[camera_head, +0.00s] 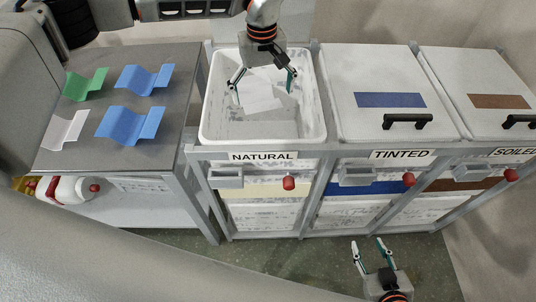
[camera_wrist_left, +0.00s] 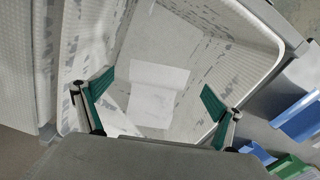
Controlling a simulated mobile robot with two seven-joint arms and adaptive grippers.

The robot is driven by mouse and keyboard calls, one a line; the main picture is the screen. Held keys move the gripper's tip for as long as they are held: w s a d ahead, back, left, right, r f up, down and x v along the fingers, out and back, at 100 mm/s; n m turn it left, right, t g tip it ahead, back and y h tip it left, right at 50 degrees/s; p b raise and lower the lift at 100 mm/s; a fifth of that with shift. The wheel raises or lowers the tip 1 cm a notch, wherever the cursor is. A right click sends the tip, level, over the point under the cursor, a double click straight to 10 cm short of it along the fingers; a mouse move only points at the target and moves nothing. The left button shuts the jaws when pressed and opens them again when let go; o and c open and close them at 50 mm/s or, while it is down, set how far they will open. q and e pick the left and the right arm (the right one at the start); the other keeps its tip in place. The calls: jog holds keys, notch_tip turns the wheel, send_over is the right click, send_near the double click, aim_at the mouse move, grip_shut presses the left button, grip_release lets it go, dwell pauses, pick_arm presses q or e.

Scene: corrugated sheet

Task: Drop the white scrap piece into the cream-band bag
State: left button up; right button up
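The cream-band bag is the open white bin labelled NATURAL (camera_head: 205,120), with a cream band (camera_head: 265,190) on its front. My left gripper (camera_head: 263,84) is over its mouth, open and empty, fingers pointing down. A white scrap piece (camera_wrist_left: 158,95) is inside the bin below the fingers, apart from them; it shows faintly in the head view (camera_head: 262,100). Whether it rests on the bottom is hard to tell. Another white scrap piece (camera_head: 65,130) lies on the grey table (camera_head: 110,145). My right gripper (camera_head: 368,252) is open and empty, low in front of the bins.
One green piece (camera_head: 85,85) and two blue pieces (camera_head: 143,79) lie on the table. The TINTED bin lid (camera_head: 385,65) and SOILED bin lid (camera_head: 480,70) are closed. A white and red bottle (camera_head: 65,189) lies on the shelf below the table.

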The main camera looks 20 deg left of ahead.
pick_arm(q)
notch_tip(320, 180, up, 12)
pick_arm(e)
jog(key=shift+s+a+f, duration=0.1)
jog(key=shift+s+f, duration=0.1)
jog(key=shift+s, duration=0.1)
dwell(0.5)
dwell(0.4)
